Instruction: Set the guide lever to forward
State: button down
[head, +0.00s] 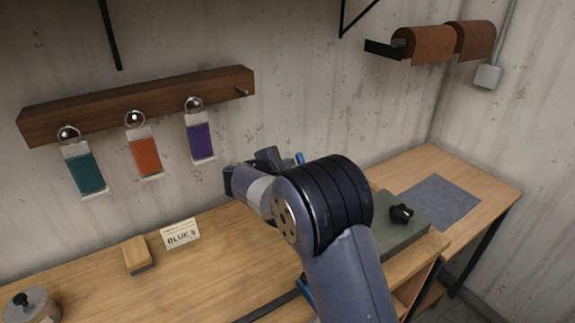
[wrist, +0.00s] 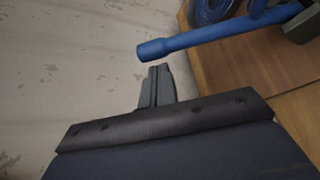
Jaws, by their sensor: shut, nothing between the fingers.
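A blue lever (wrist: 215,36) crosses the upper part of the wrist view, its thicker rounded end towards the left. A small blue tip, probably the same lever, shows behind my arm in the head view (head: 299,158). My gripper (wrist: 157,72) is shut and empty, its fingertips just below the lever's end in the wrist picture. I cannot tell whether they touch it. In the head view my arm hides most of the lever and its mount, so its setting cannot be told.
A grey-green block (head: 425,228) with a black knob (head: 401,213) stands right of my arm. A card reading "BLUE 5" (head: 181,233) and a wooden block (head: 137,254) are on the bench (head: 215,270). A wall rack (head: 90,112) holds three coloured tags. Bench space between card and arm is clear.

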jog(key=shift+f+b, duration=0.1)
jog(key=shift+b, duration=0.2)
jog(key=shift+s+d+r+b, duration=0.2)
jog(key=shift+s+r+b, duration=0.1)
jog(key=shift+b, duration=0.35)
jog(key=shift+s+d+r+m+b, duration=0.1)
jog(key=shift+m+b, duration=0.2)
jog(key=shift+b, duration=0.25)
jog(key=shift+s+d+t+b, duration=0.15)
jog(key=shift+t+b, duration=0.25)
jog(key=shift+b, duration=0.25)
jog(key=s+d+r+m+t+b, duration=0.35)
jog(key=s+m+b, duration=0.2)
jog(key=b, duration=1.45)
jog(key=p+v, duration=0.1)
jog(key=v, duration=1)
jog(key=shift+d+n, duration=0.15)
jog(key=shift+n, duration=0.2)
jog(key=shift+s+f+g, duration=0.1)
jog(key=shift+g, duration=0.15)
